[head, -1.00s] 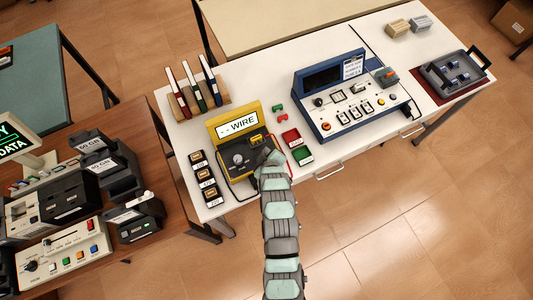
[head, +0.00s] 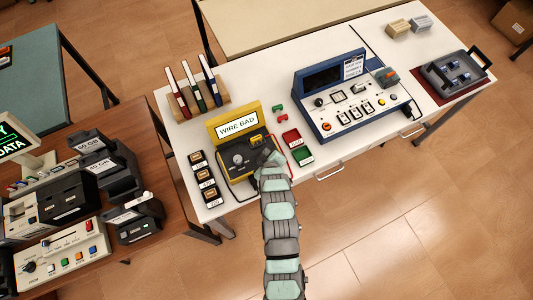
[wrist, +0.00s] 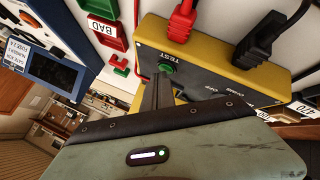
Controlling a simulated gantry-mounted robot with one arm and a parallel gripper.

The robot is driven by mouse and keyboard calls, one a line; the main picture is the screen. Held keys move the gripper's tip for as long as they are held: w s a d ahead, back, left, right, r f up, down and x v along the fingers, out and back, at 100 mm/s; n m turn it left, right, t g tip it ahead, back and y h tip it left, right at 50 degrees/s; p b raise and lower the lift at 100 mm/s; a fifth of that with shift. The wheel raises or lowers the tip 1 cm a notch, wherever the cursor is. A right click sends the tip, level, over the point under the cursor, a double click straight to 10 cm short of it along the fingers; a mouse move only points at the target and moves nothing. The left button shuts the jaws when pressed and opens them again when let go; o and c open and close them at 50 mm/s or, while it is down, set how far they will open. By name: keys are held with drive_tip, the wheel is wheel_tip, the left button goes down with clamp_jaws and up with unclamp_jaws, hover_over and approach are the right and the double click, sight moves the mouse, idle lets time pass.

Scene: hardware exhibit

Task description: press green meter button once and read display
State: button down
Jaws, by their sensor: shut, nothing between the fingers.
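The yellow meter (head: 238,150) stands on the white table, its raised display (head: 237,124) reading "WIRE BAD". In the wrist view the meter's dark panel (wrist: 205,75) shows a green button (wrist: 167,68) beside the word TEST. My gripper (wrist: 160,82) is shut and empty, its fingertips right at the green button and partly over it. I cannot tell whether they press it. In the head view my gripper (head: 270,160) covers the meter's right front corner and hides the button. Red and black plugs (wrist: 182,20) sit in the meter.
A red tray (head: 291,137) and a green tray (head: 302,155) lie close right of the meter; the red one is marked BAD. Small labelled blocks (head: 204,174) stand to its left. A blue console (head: 345,95) stands further right.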

idle(0.4)
drive_tip(key=shift+r, duration=0.8)
drive_tip(key=shift+p, duration=0.3)
drive_tip(key=shift+r+p, duration=0.85)
drive_tip(key=shift+r, duration=1.65)
